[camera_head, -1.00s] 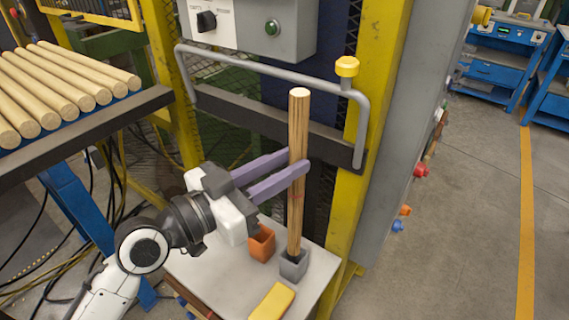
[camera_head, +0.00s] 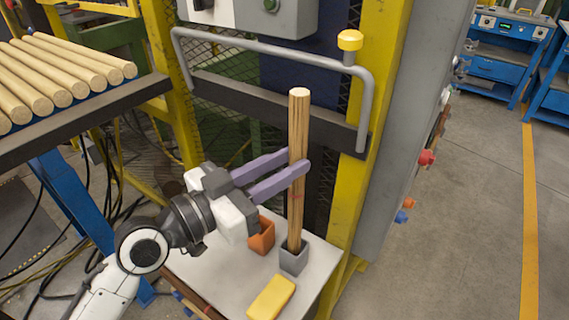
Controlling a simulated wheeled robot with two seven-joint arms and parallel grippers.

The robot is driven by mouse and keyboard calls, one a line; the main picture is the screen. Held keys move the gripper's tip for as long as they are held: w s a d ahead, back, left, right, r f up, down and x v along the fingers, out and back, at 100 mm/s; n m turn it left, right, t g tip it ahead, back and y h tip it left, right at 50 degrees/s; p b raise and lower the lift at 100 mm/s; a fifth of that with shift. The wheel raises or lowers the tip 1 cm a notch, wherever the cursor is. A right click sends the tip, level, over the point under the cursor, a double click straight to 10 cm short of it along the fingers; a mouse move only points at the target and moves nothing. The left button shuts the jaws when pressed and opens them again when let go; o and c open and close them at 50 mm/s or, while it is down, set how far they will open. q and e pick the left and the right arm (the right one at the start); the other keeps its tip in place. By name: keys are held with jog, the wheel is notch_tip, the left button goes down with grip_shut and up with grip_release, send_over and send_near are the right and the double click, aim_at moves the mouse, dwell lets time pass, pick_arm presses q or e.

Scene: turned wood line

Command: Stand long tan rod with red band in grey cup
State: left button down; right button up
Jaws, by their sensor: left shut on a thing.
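The long tan rod (camera_head: 298,125) stands upright, with a thin red mark showing on it below my fingers. Its lower end is at the grey cup (camera_head: 293,260) and appears to be inside the rim; the bottom tip is hidden. The cup stands on a small light table (camera_head: 225,271). My left gripper (camera_head: 300,168) is shut on the rod around its middle, with its purple fingers coming in from the left. My right gripper is not in view.
An orange cup (camera_head: 261,237) stands just left of the grey cup. A yellow block (camera_head: 271,298) lies in front. A grey handle bar (camera_head: 280,50) and a yellow post (camera_head: 380,110) are behind the rod. Several plain rods (camera_head: 60,75) lie on a rack at left.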

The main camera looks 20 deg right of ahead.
pick_arm(q)
notch_tip(320, 180, down, 5)
jog(key=b, duration=0.4)
jog(key=shift+r, duration=0.15)
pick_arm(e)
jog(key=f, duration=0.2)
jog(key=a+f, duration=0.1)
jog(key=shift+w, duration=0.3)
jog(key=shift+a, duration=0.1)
pick_arm(q)
grip_release()
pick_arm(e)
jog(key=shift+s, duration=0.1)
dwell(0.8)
pick_arm(q)
jog(key=b+v, duration=0.2)
jog(key=v, duration=0.8)
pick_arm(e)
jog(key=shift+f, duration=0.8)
